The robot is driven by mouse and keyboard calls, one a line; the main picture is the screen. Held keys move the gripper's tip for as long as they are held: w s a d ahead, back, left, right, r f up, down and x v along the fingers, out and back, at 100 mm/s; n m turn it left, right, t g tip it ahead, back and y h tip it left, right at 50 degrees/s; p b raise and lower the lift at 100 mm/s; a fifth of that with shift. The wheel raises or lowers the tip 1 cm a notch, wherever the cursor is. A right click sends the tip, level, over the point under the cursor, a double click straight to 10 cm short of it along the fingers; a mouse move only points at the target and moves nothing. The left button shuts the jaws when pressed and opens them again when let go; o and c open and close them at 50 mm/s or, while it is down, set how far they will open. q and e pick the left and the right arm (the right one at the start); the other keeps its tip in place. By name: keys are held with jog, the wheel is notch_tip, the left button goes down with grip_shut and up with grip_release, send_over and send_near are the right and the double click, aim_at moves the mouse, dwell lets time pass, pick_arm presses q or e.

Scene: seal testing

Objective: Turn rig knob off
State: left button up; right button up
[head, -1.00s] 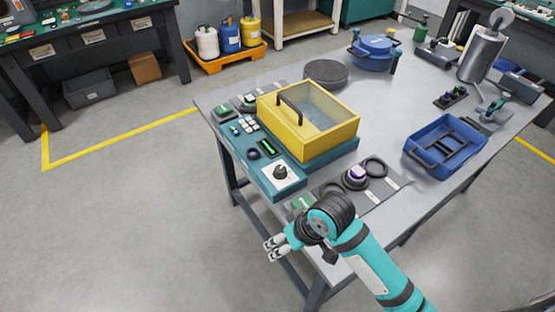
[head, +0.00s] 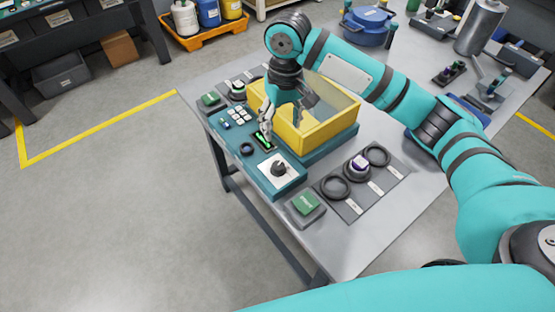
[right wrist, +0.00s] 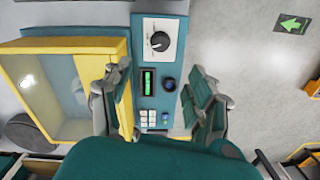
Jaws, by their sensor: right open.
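The rig knob (head: 279,169) is a black dial on a white plate at the front corner of the teal test rig (head: 268,185). It also shows in the right wrist view (right wrist: 160,41), beyond the fingertips. My right gripper (head: 268,134) points down over the rig's control panel, near the green display (head: 263,140), behind the knob and apart from it. In the right wrist view its fingers (right wrist: 158,80) are spread on either side of the panel, with nothing between them. The yellow-framed clear lid (head: 300,120) on the rig is partly hidden by my right arm. My left gripper is not in view.
A dark mat (head: 350,203) with black rings and a purple-topped part lies right of the rig. A green-topped block (head: 306,205) sits at the table's front edge. A blue tray (head: 412,136) is mostly hidden behind my right arm.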

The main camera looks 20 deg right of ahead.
aim_at(278, 165)
jog(key=f, duration=1)
jog(key=f+p, duration=0.1)
jog(key=f, duration=0.4)
jog(key=shift+a+f, duration=0.25)
jog(key=shift+a, duration=0.1)
jog(key=c, duration=1.2)
